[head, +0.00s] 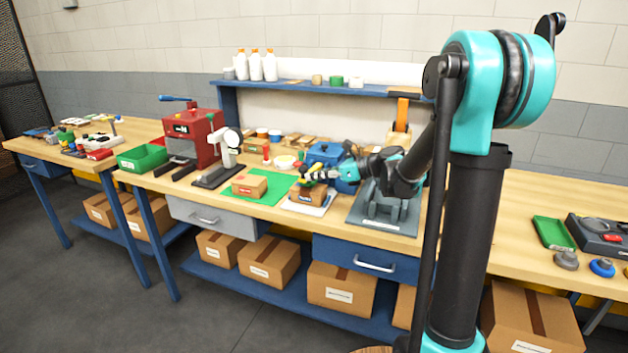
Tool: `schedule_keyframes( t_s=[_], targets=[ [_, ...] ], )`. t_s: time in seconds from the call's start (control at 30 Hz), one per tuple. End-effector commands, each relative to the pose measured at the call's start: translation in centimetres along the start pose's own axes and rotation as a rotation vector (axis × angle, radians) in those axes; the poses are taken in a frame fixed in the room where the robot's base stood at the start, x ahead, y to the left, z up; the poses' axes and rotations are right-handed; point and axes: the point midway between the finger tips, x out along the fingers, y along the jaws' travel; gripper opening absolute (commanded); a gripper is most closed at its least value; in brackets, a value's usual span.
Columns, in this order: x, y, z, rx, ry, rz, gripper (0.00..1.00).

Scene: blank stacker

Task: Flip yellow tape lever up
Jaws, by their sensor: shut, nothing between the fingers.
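My gripper (330,174) reaches left from my arm over the middle of the workbench and is shut. It is in front of a blue machine (325,153) and above a small brown block (309,197) on a white plate. A small yellow and dark part (307,174), perhaps the yellow-taped lever, is at the gripper's tip. It is too small to tell its angle, what it is attached to, or whether the gripper touches it. My arm hides part of the area to the right.
A cardboard box (249,186) lies on a green mat (270,194) left of my gripper. A red machine (195,135) and a green bin (141,158) stand farther left. A dark grey fixture (380,215) stands just right and in front. A shelf (300,87) with white bottles is behind.

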Motion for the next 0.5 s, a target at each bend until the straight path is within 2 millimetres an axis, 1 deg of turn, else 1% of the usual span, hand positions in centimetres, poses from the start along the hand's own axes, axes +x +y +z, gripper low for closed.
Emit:
schedule_keyframes(
  t_s=[0.27, 0.5],
  targets=[
    [-1.1, -0.9, 3.1, 0.198, -0.001, 0.069, 0.00],
    [-2.1, -2.5, 6.0, 0.413, -0.001, 0.145, 0.00]
  ],
)
